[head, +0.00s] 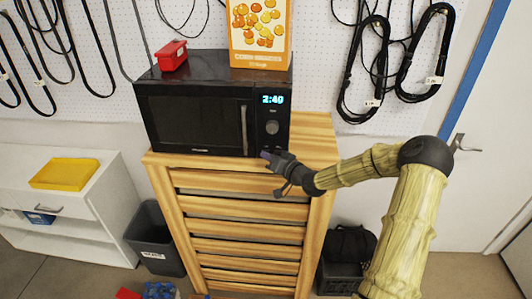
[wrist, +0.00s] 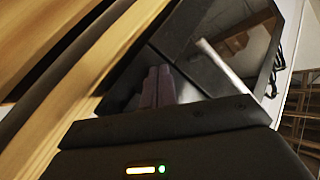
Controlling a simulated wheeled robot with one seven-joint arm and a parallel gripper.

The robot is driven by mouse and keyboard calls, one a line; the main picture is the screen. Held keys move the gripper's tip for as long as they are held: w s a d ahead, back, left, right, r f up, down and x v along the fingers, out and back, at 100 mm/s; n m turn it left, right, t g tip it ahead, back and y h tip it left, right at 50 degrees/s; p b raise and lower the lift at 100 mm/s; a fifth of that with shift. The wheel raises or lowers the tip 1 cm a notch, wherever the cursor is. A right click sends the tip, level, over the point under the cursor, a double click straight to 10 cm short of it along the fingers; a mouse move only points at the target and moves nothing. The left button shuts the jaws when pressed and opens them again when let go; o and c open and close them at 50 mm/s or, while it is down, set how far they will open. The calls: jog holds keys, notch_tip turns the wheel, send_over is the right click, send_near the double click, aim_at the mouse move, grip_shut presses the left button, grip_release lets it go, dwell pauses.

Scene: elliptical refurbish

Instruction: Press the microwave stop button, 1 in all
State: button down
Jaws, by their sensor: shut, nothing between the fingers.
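The black microwave (head: 195,118) stands on a slatted wooden cabinet in the head view. Its control panel (head: 271,122) is on the right of its front, with a clock reading 2:40 and a round knob. My gripper (head: 266,156) is at the lower right of the microwave front, by the bottom of the control panel. In the wrist view my gripper's fingers (wrist: 157,88) are together, with nothing between them, close to the dark microwave front (wrist: 205,55). The stop button cannot be made out; my gripper may cover it. I cannot tell whether the fingertips touch the panel.
A red box (head: 172,57) and an orange cereal box (head: 260,35) stand on the microwave. The wooden cabinet (head: 240,208) is directly below my gripper. Bins stand on both sides of it. A pegboard with hanging cables is behind.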

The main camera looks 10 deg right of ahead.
jog(key=shift+s+a, duration=0.2)
jog(key=shift+s, duration=0.45)
jog(key=s, duration=0.1)
jog(key=s+a, duration=0.1)
jog(key=s, duration=0.1)
jog(key=s+b, duration=0.1)
jog(key=shift+s+a, duration=0.3)
jog(key=shift+s, duration=0.1)
jog(key=shift+f, duration=0.1)
dwell(0.4)
